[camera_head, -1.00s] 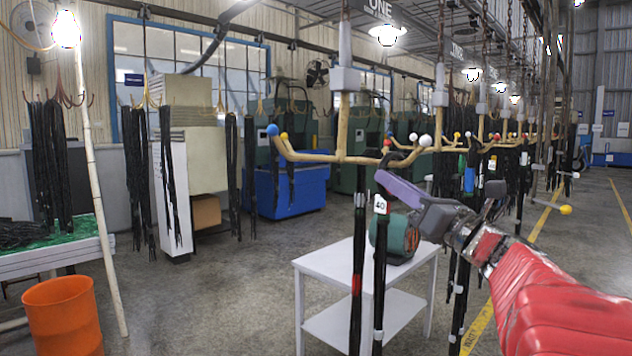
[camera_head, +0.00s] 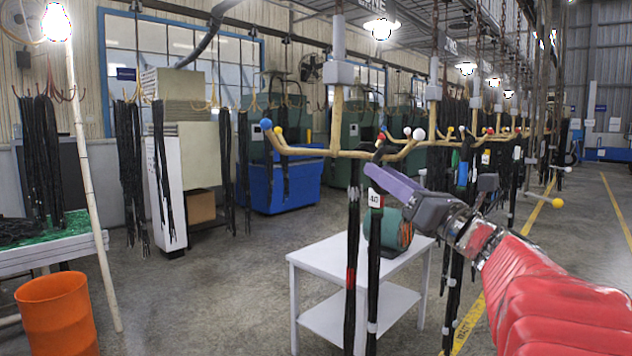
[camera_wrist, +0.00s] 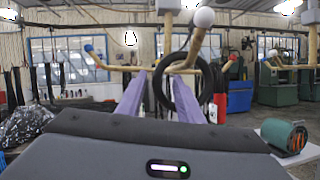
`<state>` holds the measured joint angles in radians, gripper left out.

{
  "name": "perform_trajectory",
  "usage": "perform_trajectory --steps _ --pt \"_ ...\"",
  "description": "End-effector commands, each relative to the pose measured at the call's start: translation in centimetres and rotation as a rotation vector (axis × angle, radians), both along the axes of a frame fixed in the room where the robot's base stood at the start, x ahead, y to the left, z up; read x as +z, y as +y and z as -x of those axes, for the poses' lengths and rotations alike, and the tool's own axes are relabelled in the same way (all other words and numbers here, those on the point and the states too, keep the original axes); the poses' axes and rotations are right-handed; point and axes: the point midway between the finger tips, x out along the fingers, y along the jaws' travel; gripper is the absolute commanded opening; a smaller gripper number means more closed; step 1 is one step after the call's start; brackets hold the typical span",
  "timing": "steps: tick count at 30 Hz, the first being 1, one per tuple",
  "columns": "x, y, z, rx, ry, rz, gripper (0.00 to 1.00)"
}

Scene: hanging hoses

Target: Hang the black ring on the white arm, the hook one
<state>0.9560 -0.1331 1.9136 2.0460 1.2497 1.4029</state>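The black ring (camera_wrist: 213,82) is a loop of black hose at the wooden hanger in the wrist view.
A blue-ball hook (camera_head: 266,124) is on the same hanger's left. A white table (camera_head: 330,260) stands below, with a green drum (camera_head: 390,230). An orange bin (camera_head: 58,315) is at the left.

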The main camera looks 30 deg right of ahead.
Motion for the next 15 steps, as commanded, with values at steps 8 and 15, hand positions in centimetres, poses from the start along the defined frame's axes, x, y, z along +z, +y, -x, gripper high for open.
perform_trajectory --steps 8,15 --pt "-0.6 -0.4 1.6 -0.003 0.001 0.0 0.33" --pt "-1.7 -0.9 4.6 -0.003 0.0 0.0 0.33"
